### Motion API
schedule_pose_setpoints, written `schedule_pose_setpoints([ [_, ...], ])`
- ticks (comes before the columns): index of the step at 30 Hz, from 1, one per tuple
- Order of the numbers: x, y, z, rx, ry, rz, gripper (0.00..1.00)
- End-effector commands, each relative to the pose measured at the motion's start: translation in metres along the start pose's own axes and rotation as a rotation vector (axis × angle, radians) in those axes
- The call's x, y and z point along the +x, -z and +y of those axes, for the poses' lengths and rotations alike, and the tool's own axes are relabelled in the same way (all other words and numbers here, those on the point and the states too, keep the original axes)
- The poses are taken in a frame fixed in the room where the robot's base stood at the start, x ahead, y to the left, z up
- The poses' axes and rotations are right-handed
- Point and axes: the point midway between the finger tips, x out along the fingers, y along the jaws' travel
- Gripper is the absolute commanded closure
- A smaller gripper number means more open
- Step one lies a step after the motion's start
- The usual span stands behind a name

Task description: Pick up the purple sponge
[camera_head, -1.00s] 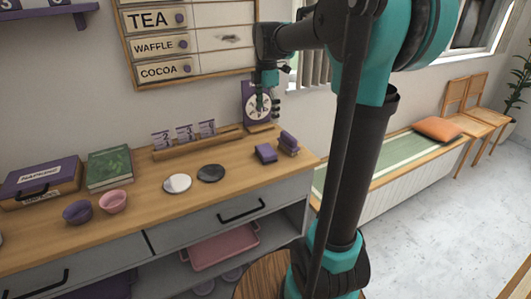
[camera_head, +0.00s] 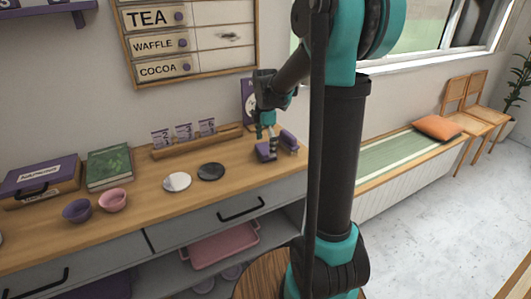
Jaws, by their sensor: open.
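The purple sponge (camera_head: 263,153), a small block, lies on the wooden counter near its right end, partly covered by my fingers. My gripper (camera_head: 266,142) is open and points down at the sponge, with its fingertips at or just above it. I cannot tell whether they touch it or reach around it.
Another purple object (camera_head: 288,142) stands close to the right of the sponge. A black disc (camera_head: 211,172) and a white disc (camera_head: 177,181) lie to the left. A wooden card rack (camera_head: 198,141) stands behind. The counter front between discs and sponge is clear.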

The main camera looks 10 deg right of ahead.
Motion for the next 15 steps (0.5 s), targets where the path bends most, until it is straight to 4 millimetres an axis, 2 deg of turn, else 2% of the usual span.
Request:
schedule_pose_setpoints([
  [4,0.0134,-0.0001,-0.0003,0.0,0.0,0.0,0.0],
  [11,0.0151,0.0,-0.0006,0.0,0.0,0.0,0.0],
  [15,0.015,0.0,-0.0006,0.0,0.0,0.0,0.15],
])
